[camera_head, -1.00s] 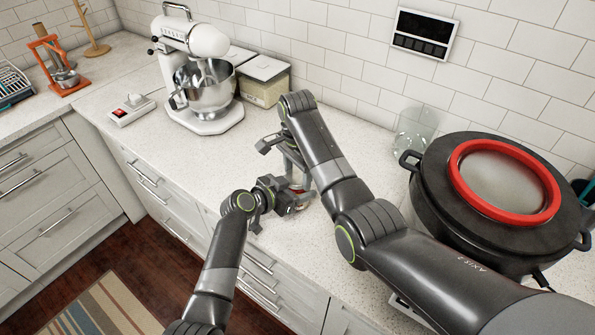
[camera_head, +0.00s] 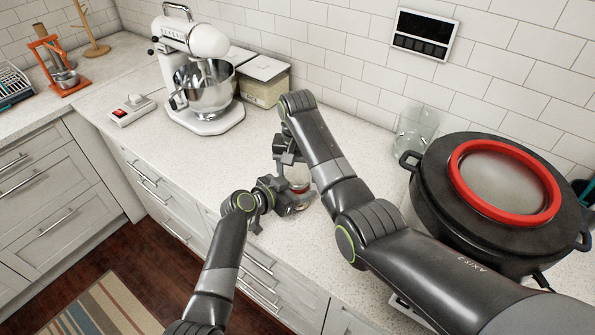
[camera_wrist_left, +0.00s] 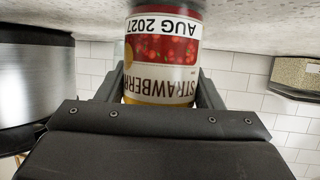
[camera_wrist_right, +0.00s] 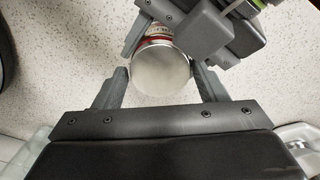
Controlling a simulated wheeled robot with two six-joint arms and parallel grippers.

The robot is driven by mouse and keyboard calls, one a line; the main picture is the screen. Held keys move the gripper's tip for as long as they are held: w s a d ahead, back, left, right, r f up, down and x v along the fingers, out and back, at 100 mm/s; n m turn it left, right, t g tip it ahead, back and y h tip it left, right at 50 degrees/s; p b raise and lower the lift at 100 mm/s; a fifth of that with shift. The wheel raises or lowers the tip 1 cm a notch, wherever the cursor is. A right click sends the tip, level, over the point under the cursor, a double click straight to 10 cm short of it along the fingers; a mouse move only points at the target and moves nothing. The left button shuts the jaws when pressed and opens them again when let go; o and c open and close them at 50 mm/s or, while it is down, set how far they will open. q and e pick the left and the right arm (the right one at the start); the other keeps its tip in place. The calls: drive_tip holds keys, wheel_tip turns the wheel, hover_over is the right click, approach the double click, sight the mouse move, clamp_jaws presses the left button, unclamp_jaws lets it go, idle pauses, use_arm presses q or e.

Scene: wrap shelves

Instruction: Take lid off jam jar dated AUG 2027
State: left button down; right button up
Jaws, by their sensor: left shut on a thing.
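The jam jar (camera_wrist_left: 165,60) has a red and white strawberry label reading AUG 2027, upside down in the left wrist view. It also shows in the head view (camera_head: 299,178), upright at the counter's front and partly hidden by my arms. My left gripper (camera_head: 297,200) is shut on the jar, one finger on each side. The silver lid (camera_wrist_right: 160,72) is on the jar, seen from above in the right wrist view. My right gripper (camera_wrist_right: 159,68) is open over it, with a finger on either side of the lid.
A white stand mixer (camera_head: 203,75) and a lidded container (camera_head: 264,82) stand at the back left. A black pot with a red-rimmed lid (camera_head: 500,190) and a glass jar (camera_head: 415,130) are at the right. The counter left of the grippers is clear.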

drive_tip(key=shift+o, duration=1.3)
drive_tip(key=shift+r, duration=2.25)
drive_tip(key=shift+c, duration=0.2)
drive_tip(key=m, duration=0.1)
drive_tip(key=r+m, duration=0.1)
drive_tip(key=m, duration=0.2)
drive_tip(key=shift+r+m, duration=0.35)
drive_tip(key=shift+m, duration=0.05)
drive_tip(key=m, duration=0.1)
drive_tip(key=r+m, duration=0.1)
drive_tip(key=m, duration=0.3)
drive_tip(key=shift+r, duration=0.35)
drive_tip(key=shift+f+m, duration=0.3)
wheel_tip(320, 180, down, 7)
drive_tip(key=shift+f, duration=0.2)
